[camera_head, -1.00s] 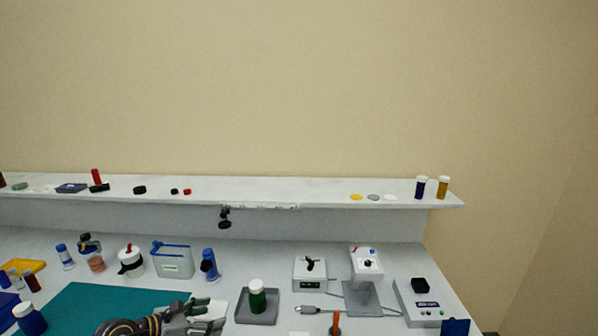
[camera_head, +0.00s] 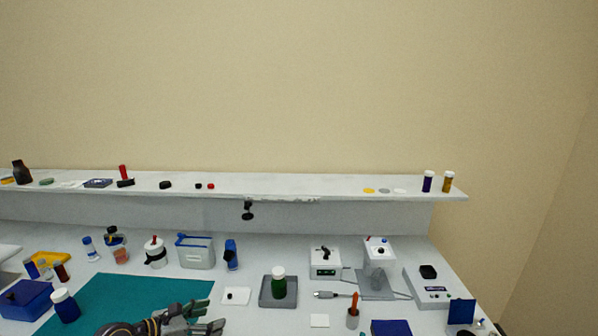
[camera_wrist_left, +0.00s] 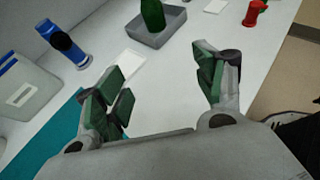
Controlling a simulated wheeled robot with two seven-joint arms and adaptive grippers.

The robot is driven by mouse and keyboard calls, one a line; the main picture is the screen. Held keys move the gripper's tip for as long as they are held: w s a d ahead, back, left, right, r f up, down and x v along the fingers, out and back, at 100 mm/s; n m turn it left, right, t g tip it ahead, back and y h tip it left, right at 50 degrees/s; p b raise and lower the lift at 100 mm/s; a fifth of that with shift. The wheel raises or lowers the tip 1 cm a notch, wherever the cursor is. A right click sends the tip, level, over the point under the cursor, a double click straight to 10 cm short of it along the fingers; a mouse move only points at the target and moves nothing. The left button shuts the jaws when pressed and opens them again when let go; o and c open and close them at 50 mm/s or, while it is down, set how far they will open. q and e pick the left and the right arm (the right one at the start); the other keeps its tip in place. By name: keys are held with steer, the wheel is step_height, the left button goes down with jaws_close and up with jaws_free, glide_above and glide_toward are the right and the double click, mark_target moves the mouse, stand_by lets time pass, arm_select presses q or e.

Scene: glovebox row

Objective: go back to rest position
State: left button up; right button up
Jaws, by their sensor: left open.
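My left gripper (camera_head: 196,318) is at the bottom of the head view, over the right part of the teal mat (camera_head: 140,292). In the left wrist view the left gripper (camera_wrist_left: 165,85) has its green-padded fingers spread wide with nothing between them. A green bottle with a white cap (camera_head: 278,284) stands in a grey tray (camera_head: 292,300) to the right of the gripper, apart from it. The green bottle (camera_wrist_left: 153,14) also shows beyond the fingers in the left wrist view. My right gripper is not seen in either view.
Bottles and a clear box (camera_head: 196,252) with a blue handle stand behind the mat. White instruments (camera_head: 326,262) and an orange-handled tool (camera_head: 353,305) stand right. A shelf (camera_head: 300,190) spans the back.

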arm_select(q)
steer(key=w+d+r+n+t+h, duration=0.1)
steer(key=d+r+n+t, duration=0.35)
steer(key=r+n, duration=0.3)
steer(key=a+r+n+t+y, duration=0.3)
steer(key=a+n+t+y, duration=0.25)
steer(key=n, duration=0.75)
steer(key=s+a+f+n+g+y, duration=0.4)
steer(key=s+f+n+g+y, duration=0.65)
steer(key=n, duration=0.75)
steer(key=s+d+f+n+g+h, duration=0.2)
steer(key=s+d+f+h, duration=0.15)
steer(key=s, duration=0.25)
steer(key=s+d+f+n+g+h, duration=0.25)
steer(key=s+d+f, duration=0.2)
steer(key=s, duration=0.25)
step_height(320, 180, down, 34)
steer(key=s+g, duration=0.2)
steer(key=s, duration=0.1)
steer(key=s+a+f, duration=0.2)
steer(key=s+f, duration=0.7)
steer(key=s, duration=0.2)
steer(key=s+a+f+g, duration=0.1)
steer(key=s+a+f, duration=0.1)
steer(key=s+f, duration=0.8)
steer(key=shift+s+a+f+m, duration=0.15)
steer(key=shift+s+a+m, duration=0.05)
steer(key=shift+s+m, duration=0.2)
